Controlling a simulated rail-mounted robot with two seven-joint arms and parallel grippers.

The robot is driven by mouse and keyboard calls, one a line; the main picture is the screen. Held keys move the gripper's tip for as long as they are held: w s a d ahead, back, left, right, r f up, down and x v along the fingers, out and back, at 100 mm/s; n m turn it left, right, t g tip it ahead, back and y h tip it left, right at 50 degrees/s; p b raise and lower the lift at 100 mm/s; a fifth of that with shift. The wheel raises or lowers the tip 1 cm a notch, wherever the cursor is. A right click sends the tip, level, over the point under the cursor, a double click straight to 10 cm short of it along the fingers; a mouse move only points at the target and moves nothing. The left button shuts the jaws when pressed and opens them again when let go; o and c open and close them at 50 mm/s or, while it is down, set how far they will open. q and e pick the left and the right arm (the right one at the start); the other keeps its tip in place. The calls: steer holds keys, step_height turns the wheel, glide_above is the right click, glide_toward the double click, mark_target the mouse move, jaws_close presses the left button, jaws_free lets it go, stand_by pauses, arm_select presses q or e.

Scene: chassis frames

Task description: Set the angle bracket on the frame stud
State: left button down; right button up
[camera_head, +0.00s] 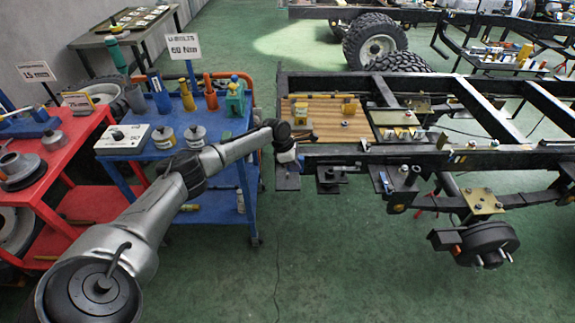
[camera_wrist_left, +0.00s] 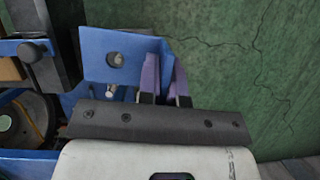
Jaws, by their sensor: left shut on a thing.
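The angle bracket (camera_wrist_left: 98,52) is a blue plate with a round hole, in the left wrist view. In the head view only a small blue part (camera_head: 300,162) shows at the fingertips. My left gripper (camera_wrist_left: 166,82) has purple fingers shut on the bracket. In the head view the gripper (camera_head: 290,157) is at the near left corner of the chassis frame (camera_head: 335,155). A small silver stud or bolt (camera_wrist_left: 111,90) shows just below the plate in the wrist view. I cannot tell whether the bracket touches it. My right gripper is not in view.
A blue cart (camera_head: 225,160) with tools and cans stands left of the frame, and a red cart (camera_head: 75,165) is further left. A wooden board (camera_head: 325,125) lies on the frame, with brackets and bolts to its right. Green floor in front is clear.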

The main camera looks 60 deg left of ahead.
arm_select(q)
steer(key=shift+s+a+f+n, duration=0.2)
steer(key=shift+s+a+n, duration=0.1)
steer(key=shift+a, duration=0.3)
steer(key=shift+s+a+f+n, duration=0.2)
steer(key=shift+s+a, duration=0.05)
steer(key=shift+a, duration=0.3)
steer(key=shift+s+a+f+y, duration=0.1)
steer(key=shift+a+f+y, duration=0.1)
steer(key=shift+a+y, duration=0.1)
step_height(320, 180, down, 4)
steer(key=b, duration=0.7)
steer(key=shift+f, duration=0.1)
steer(key=shift+d+f, duration=0.1)
steer(key=shift+f, duration=0.55)
steer(key=shift+f+p, duration=0.25)
steer(key=shift+p, duration=0.05)
steer(key=shift+p, duration=0.6)
